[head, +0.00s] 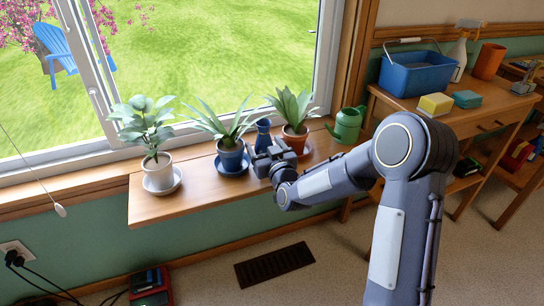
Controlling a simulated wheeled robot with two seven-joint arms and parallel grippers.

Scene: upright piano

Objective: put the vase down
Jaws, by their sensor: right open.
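The small dark blue vase (263,132) appears upright on the wooden window shelf (205,205), between a plant in a blue pot and one in a terracotta pot. My right gripper (262,151) is open right in front of the vase and hides its lower part. I cannot tell whether the fingers touch the vase or sit around it. My left gripper is out of view.
Potted plants in a white pot (157,172), a blue pot (231,157) and a terracotta pot (295,138) stand close by on saucers. A green watering can (347,124) is at the right end. The shelf's front edge is mostly bare.

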